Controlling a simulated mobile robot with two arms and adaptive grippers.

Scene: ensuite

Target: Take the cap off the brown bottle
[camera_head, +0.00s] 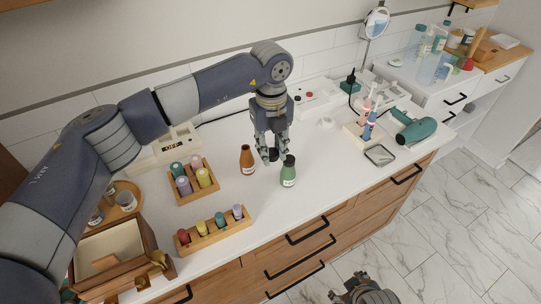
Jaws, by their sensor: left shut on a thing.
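The brown bottle (247,161) stands upright on the white counter, with a pale label. Its narrow neck shows no clear cap on top. My left gripper (273,155) points down just right of the brown bottle. It is shut on a small dark cap (273,154), held apart from the bottle; the fingers partly hide it.
Two wooden racks of small coloured bottles (206,197) (184,251) stand left of the bottles. An open wooden box (160,262) is at the front left. A mirror tile (380,155), a toothbrush stand (359,137) and a green hairdryer (415,130) are at the right. The counter's front middle is clear.

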